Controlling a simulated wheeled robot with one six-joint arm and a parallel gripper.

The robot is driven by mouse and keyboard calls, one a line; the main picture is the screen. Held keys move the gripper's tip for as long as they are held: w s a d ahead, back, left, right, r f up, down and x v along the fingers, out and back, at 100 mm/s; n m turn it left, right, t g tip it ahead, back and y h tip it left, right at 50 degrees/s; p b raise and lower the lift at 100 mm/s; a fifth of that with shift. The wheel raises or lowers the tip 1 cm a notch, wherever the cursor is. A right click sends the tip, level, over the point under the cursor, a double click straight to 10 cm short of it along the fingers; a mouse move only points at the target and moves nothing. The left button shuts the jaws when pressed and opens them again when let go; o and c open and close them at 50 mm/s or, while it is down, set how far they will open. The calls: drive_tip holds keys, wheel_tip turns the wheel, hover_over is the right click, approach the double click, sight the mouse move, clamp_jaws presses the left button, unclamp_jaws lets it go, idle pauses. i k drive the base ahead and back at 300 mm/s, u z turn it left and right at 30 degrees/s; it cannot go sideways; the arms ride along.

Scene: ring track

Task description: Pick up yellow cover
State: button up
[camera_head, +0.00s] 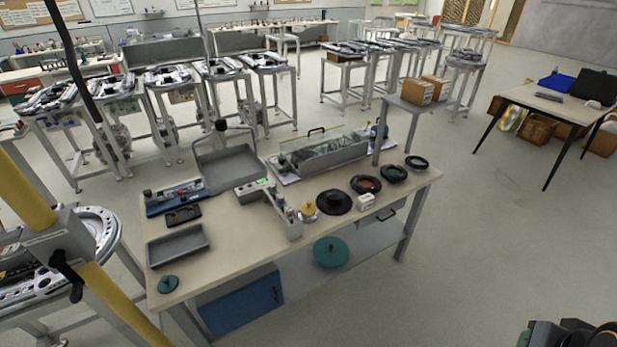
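A small yellow cover (308,211) with a pale raised middle sits on the wooden-topped workbench (237,222). It is just right of a narrow grey holder (290,222) and left of a black round part (334,202). It is small in the picture, so fine detail cannot be told. No gripper fingers show; only a dark machine part at the lower right corner is in view, and I cannot tell what it is.
A white box (366,202) and dark round parts (393,174) lie right of the cover. A grey tray (178,245) and green cover (168,284) are left. A teal disc (331,252) shows below the bench's front edge. Floor to the right (470,240) is clear.

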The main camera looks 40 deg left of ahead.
sight(307, 207)
drive_tip(key=u, duration=0.2)
drive_tip(key=i, duration=1.05)
drive_tip(key=u, duration=1.6)
drive_tip(key=i, duration=0.95)
drive_tip(key=u, duration=0.9)
